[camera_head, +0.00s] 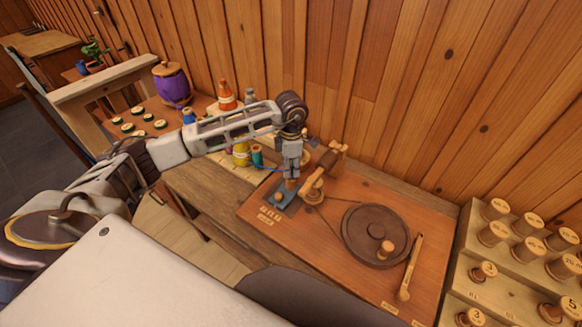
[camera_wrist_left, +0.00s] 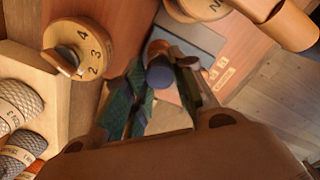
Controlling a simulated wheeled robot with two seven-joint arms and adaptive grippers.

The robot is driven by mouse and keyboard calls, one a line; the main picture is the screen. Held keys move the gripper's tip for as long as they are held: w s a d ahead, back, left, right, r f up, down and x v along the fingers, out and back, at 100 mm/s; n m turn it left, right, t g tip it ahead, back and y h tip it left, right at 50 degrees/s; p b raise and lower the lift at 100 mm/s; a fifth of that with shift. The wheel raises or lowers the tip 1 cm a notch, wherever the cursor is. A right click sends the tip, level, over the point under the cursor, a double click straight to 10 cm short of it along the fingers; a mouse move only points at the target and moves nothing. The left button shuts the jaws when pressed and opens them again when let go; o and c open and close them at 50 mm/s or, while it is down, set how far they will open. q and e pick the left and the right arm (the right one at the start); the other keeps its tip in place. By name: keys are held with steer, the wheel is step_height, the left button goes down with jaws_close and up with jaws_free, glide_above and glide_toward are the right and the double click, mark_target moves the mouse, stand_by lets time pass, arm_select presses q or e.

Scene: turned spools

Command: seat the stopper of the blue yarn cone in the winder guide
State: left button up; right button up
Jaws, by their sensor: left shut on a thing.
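My left gripper (camera_head: 291,172) points down over the winder's board (camera_head: 340,262). It is shut on a small turned stopper, which shows in the left wrist view with a dark blue end (camera_wrist_left: 160,73) between the fingers (camera_wrist_left: 163,95). I cannot tell whether the stopper touches the plate. A thin blue strand runs left from the gripper. A blue item (camera_head: 189,117) stands behind my arm, partly hidden. My right gripper is out of view.
A wooden roller part (camera_head: 320,175) stands close right of the gripper. A dark wheel (camera_head: 375,234) and a wooden lever (camera_head: 410,268) are farther right. Yellow (camera_head: 241,154) and teal (camera_head: 257,156) cones stand left. A stepped rack (camera_head: 459,275) of numbered spools is at far right.

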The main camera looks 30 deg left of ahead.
arm_select(q)
steer(key=shift+f+b, duration=0.9)
steer(key=shift+f, duration=0.25)
steer(key=o, duration=1.2)
steer(key=shift+c, duration=0.2)
steer(key=shift+r, duration=0.15)
steer(key=shift+r+p, duration=2.2)
steer(key=shift+r, duration=2.25)
